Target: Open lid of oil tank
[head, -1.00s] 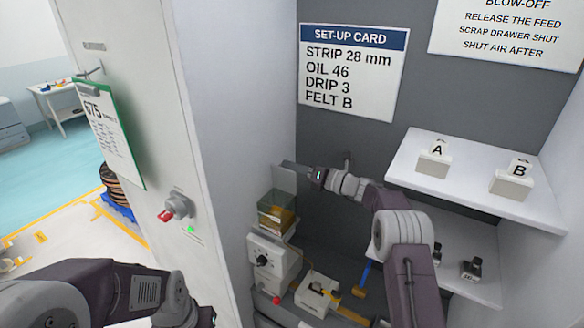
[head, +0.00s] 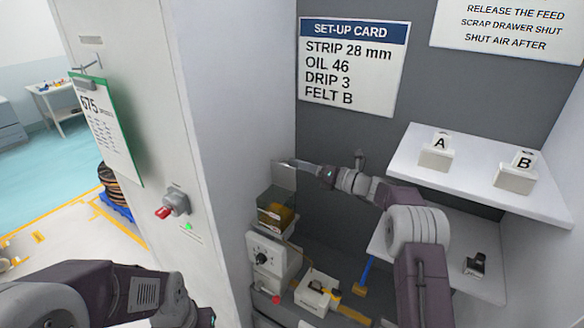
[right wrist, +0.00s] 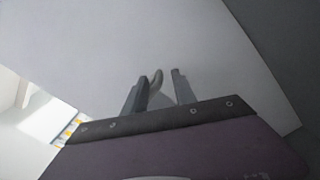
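The oil tank (head: 270,216) is a small clear box with amber oil, on a white unit by the left inner wall in the head view. Its grey lid (head: 284,178) stands upright above the tank, so the tank's top is uncovered. My right gripper (head: 283,163) is at the lid's upper edge. In the right wrist view its fingers (right wrist: 160,85) are apart, with a pale wall or plate surface ahead and a small curved grey piece beside the left finger. Contact with the lid cannot be told. My left arm is at the lower left; its fingers are out of frame.
A white unit with a black dial (head: 264,258) is below the tank. A white block (head: 317,290) and a blue-handled tool (head: 367,272) are to its right. Shelves with blocks A (head: 436,152) and B (head: 518,172) are at the right. A cabinet wall (head: 225,130) closes the left.

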